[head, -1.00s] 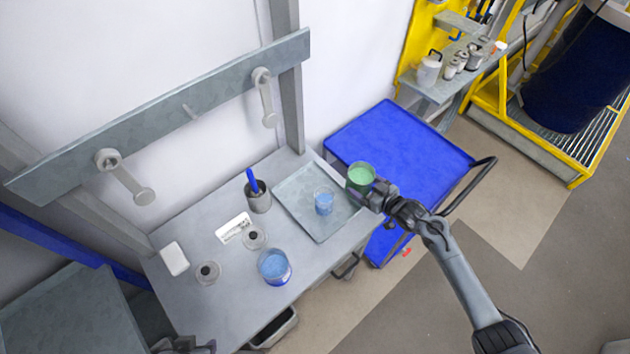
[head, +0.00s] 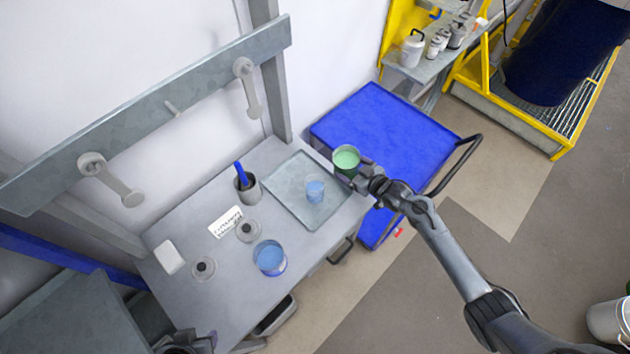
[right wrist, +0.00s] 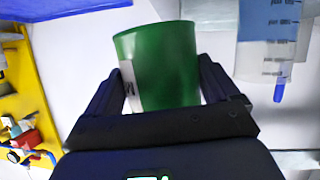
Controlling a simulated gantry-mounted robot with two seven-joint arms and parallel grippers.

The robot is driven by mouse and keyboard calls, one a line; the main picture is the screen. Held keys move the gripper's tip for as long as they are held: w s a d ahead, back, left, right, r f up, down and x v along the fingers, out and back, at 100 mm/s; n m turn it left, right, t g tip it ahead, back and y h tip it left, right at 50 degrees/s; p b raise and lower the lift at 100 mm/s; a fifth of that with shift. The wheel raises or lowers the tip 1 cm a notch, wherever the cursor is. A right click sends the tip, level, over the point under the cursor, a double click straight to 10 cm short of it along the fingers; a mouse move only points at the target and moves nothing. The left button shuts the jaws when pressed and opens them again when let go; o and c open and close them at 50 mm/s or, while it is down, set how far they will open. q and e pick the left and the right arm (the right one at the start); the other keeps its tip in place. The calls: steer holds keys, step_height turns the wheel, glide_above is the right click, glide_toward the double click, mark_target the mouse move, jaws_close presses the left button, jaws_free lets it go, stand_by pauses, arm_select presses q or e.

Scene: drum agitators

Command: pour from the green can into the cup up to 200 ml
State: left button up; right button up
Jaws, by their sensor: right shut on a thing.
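The green can (head: 346,160) holds light green liquid and looks about upright in the head view. My right gripper (head: 357,176) is shut on it; the can also shows between the fingers in the right wrist view (right wrist: 165,65). The clear cup (head: 315,190) stands on the grey tray with blue liquid in it. The can is above and right of the cup in the head view, apart from it. The cup's marks show in the right wrist view (right wrist: 268,45), but I cannot read the level. Dark parts of my left arm show at the bottom left; its fingers are unclear.
The tray (head: 285,205) lies on the grey bench. A can of blue liquid (head: 269,259), two lids (head: 247,230), a white label card (head: 225,221) and a dark pot with a blue handle (head: 248,188) stand nearby. A blue cart (head: 400,130) is beyond the bench.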

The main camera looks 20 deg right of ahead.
mark_target(348, 173)
steer(key=shift+s+a+r+n+h, duration=0.15)
steer(key=shift+a+r+n+h, duration=0.5)
steer(key=shift+n, duration=0.15)
steer(key=shift+a+f+n, duration=0.1)
steer(key=shift+a+n, duration=0.15)
steer(key=shift+n, duration=0.05)
steer(key=shift+s+a+f+n+t+h+b, duration=0.1)
steer(key=shift+s+a+n+t+h+b, duration=0.1)
steer(key=shift+a+n+t+h+b, duration=0.25)
stand_by(0.4)
steer(key=shift+d, duration=0.15)
steer(key=shift+r, duration=0.25)
